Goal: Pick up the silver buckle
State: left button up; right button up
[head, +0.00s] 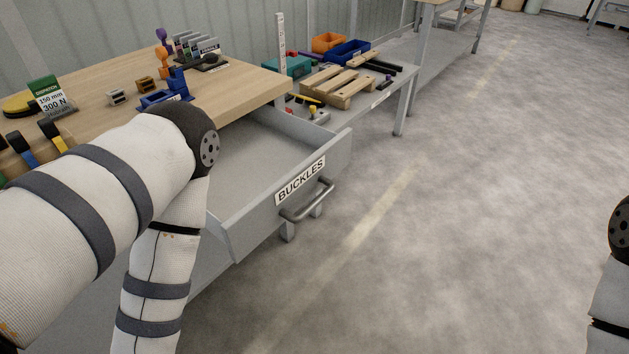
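A small silver buckle (117,96) sits on the wooden tabletop (235,82), left of a bronze-coloured buckle (146,86). A blue holder (166,98) stands to the right of both. My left arm reaches across the front of the table and bends down at its elbow in front of the open drawer. Its gripper is outside the picture. Only a piece of my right arm shows at the right edge, and its gripper is also out of view.
A grey drawer (262,158) labelled BUCKLES is pulled open; its visible floor is bare, part hidden by my arm. A dispatch sign (50,97) reads 150 mm, 300 N. A side bench (385,92) carries a wooden pallet (342,84) and bins. The floor at right is clear.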

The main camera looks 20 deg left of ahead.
aim_at(117, 96)
jog(key=u, duration=1.65)
